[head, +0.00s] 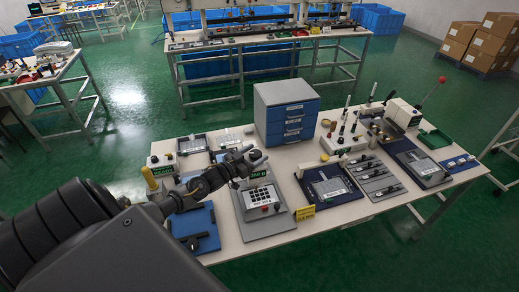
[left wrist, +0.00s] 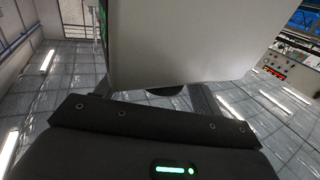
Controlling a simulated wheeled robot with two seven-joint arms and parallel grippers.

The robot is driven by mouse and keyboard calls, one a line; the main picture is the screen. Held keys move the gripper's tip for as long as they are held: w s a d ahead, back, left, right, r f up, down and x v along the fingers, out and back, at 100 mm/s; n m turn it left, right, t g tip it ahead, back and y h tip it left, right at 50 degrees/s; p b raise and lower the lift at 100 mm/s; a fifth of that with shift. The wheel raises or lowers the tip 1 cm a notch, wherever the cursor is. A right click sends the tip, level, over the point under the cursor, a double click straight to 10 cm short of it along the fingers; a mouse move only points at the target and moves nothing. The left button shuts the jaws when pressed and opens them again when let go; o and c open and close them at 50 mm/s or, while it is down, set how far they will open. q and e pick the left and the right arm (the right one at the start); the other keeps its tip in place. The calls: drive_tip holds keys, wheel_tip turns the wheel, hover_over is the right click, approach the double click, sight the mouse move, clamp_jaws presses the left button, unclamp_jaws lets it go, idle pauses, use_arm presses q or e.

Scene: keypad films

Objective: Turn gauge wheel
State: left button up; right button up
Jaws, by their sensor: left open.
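My left gripper (head: 250,160) is open. It is over the table beside the keypad unit (head: 262,205), which has a small green display, a grid of pale keys and a red button. In the left wrist view a plain pale grey box face (left wrist: 180,45) fills the space ahead of the gripper (left wrist: 155,92). A dark rounded piece (left wrist: 165,91) shows under its lower edge, between the fingers. I cannot tell whether this is the gauge wheel, or whether the fingers touch it. No gauge wheel can be made out for certain in the head view. My right gripper is out of view.
A blue-drawer cabinet (head: 287,112) stands behind the gripper. A blue board (head: 194,227) with a black handle lies below my arm. A yellow sign (head: 305,211) and a lever fixture (head: 345,142) are to the right. The front-right table edge is bare.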

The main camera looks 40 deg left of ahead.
use_arm(q)
drive_tip(key=shift+w+d, duration=0.2)
drive_tip(key=shift+w, duration=1)
drive_tip(key=c, duration=1)
